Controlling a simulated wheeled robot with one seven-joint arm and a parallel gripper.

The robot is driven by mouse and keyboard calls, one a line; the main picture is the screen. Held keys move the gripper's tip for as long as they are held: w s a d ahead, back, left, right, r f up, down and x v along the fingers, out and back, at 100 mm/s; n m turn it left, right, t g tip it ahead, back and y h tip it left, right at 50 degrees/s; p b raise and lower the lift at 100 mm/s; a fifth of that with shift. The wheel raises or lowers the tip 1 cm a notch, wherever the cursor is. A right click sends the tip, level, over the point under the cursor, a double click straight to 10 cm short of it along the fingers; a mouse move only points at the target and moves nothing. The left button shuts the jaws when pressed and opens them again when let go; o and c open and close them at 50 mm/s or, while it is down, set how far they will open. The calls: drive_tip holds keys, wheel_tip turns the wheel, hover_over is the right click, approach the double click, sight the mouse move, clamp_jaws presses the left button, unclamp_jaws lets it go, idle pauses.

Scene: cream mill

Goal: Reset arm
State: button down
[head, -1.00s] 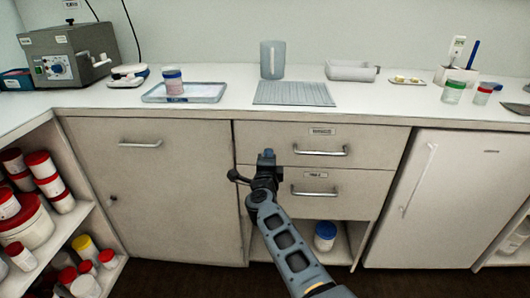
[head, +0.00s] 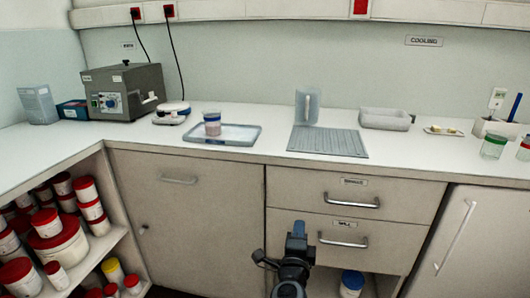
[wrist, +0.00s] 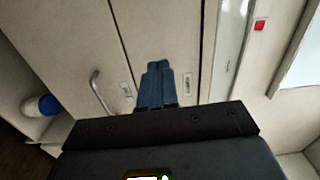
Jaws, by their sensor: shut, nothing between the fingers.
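My gripper (head: 298,230) is at the lower middle of the head view, in front of the drawer cabinet and below the countertop. In the wrist view my gripper's two blue fingers (wrist: 156,84) are together with nothing between them. Behind them are the cabinet's drawer fronts, with the lower drawer's handle (wrist: 100,92) to their left. I cannot tell the exact gap between the fingers and the drawer fronts.
Drawer handles (head: 352,202) stick out near my gripper. Red-lidded tubs (head: 60,240) fill the left shelves.

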drive_tip(key=s+d+f+n+y, duration=0.1)
drive_tip(key=s+d+n, duration=0.3)
drive_tip(key=s, duration=0.6)
drive_tip(key=s+d+f+n+y+p, duration=0.1)
drive_tip(key=s+d+n, duration=0.25)
drive_tip(key=s, duration=0.75)
drive_tip(key=s+d+f+n+y, duration=0.1)
drive_tip(key=s+d+n, duration=0.3)
drive_tip(key=s, duration=0.6)
drive_tip(key=s+a+r+n+g+y, duration=0.1)
drive_tip(key=s+r+n, duration=0.3)
drive_tip(key=s+r, duration=0.3)
drive_tip(key=s+a+r+n+g+p, duration=0.1)
drive_tip(key=s+r+n, duration=0.4)
drive_tip(key=s, duration=1.3)
wheel_tip(320, 180, up, 3)
drive_tip(key=shift+s+a+r+g+y, duration=0.2)
drive_tip(key=shift+a+g+y, duration=0.1)
drive_tip(key=shift+g+y, duration=0.1)
